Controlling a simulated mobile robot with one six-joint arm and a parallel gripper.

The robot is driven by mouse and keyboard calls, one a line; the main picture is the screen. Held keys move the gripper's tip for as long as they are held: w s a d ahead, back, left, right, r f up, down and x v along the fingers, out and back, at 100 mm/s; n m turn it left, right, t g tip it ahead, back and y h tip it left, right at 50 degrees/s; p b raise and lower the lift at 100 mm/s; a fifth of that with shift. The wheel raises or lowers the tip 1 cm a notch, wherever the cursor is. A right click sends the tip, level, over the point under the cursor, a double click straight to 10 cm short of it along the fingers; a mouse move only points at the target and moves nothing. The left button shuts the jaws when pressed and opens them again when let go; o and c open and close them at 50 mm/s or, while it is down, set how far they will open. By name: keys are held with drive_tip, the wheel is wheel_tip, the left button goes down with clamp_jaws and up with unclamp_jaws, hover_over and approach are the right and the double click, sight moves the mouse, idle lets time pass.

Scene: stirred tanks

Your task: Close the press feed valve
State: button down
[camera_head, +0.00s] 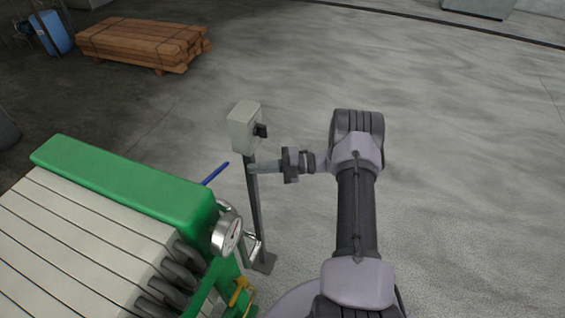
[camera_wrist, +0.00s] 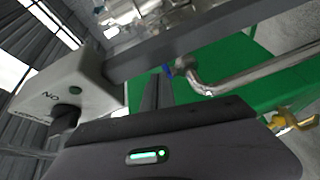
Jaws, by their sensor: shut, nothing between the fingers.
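A yellow handle (camera_head: 239,290) sits low by the press end, and shows at the right of the wrist view (camera_wrist: 293,121). I cannot tell from the pictures which one belongs to the press feed valve. My gripper (camera_head: 254,167) is shut and empty. It points left at the post's height, right of the blue lever. In the wrist view, its fingers (camera_wrist: 155,92) point toward the green press and the metal pipe (camera_wrist: 245,80).
A grey control box (camera_head: 244,127) with a dark knob tops a thin post (camera_head: 256,215), very close to my gripper. Stacked timber (camera_head: 145,42) lies far back. Floor to the right is clear.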

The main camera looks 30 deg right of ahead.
drive_tip(key=p+v, duration=0.1)
drive_tip(key=v, duration=0.9)
drive_tip(key=m+t+h+p, duration=0.6)
drive_tip(key=t+h, duration=0.1)
drive_tip(key=h, duration=0.3)
approach(220, 169)
drive_tip(key=b+x, duration=0.1)
drive_tip(key=x, duration=0.1)
drive_tip(key=b+x, duration=0.1)
drive_tip(key=x, duration=0.1)
drive_tip(key=b+x, duration=0.1)
drive_tip(key=x, duration=0.1)
drive_tip(key=shift+w+a+f+b, duration=0.2)
drive_tip(key=shift+a+b, duration=0.1)
drive_tip(key=shift+a, duration=0.15)
drive_tip(key=shift+w+n+g+y+p, duration=0.5)
drive_tip(key=shift+w+y, duration=0.3)
drive_tip(key=shift+w, duration=0.4)
